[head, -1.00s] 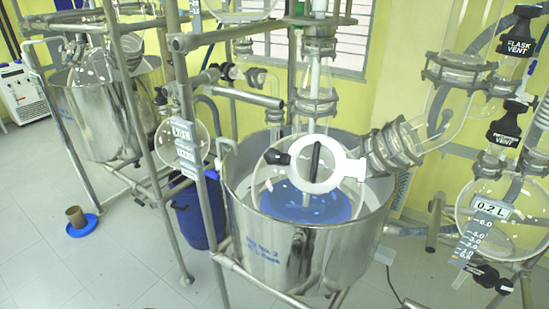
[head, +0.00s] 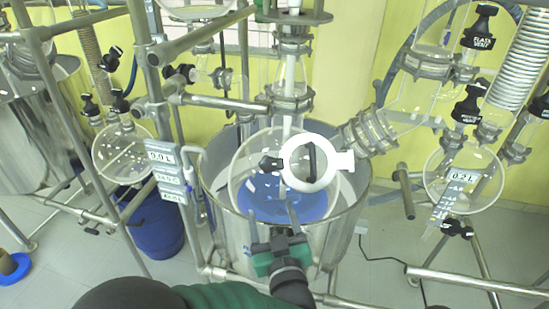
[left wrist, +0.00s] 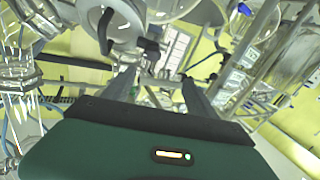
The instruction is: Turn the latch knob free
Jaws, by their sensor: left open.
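A small black knob (head: 269,163), which looks like the latch knob, sticks out at the ring's left side. My left gripper (head: 279,207) is open and empty below the ring and knob, its fingers pointing up toward them. The left wrist view shows the ring (left wrist: 88,20) at upper left and the black knob (left wrist: 148,45) beyond and between the open fingertips (left wrist: 158,78), apart from them. My right gripper is not in view.
A steel bath (head: 345,215) surrounds the vessel. A metal post (head: 148,90) and crossbar (head: 225,102) stand to the left. A glass flask (head: 470,190) hangs at right, with black vent knobs (head: 468,105) above. A blue drum (head: 152,235) stands at lower left.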

